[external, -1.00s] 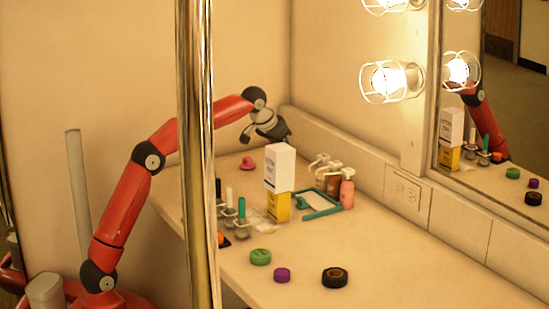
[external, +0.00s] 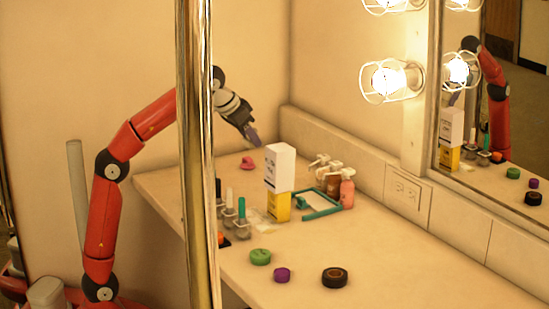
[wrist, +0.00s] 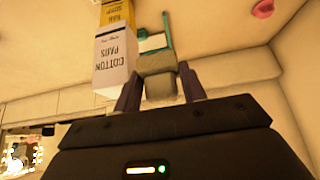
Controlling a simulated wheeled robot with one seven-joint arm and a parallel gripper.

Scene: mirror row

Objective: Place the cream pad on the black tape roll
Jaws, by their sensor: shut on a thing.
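My gripper (external: 254,136) is in the air above the back left of the counter, left of and higher than the white box. In the wrist view, my gripper (wrist: 158,90) is shut on a pale, greyish-cream block, the cream pad (wrist: 157,63), held between its two dark fingers. The pad is hard to make out in the external view. The black tape roll (external: 334,278) lies flat at the counter's front, far to the right of my gripper, with nothing on it. It is out of the wrist view.
A white cotton pads box (external: 280,167) stands on a yellow box (external: 279,206), making a tall stack. Beside it are a teal tray (external: 322,213), pump bottles (external: 347,190) and small jars. A green roll (external: 260,257) and purple roll (external: 282,275) lie left of the black one.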

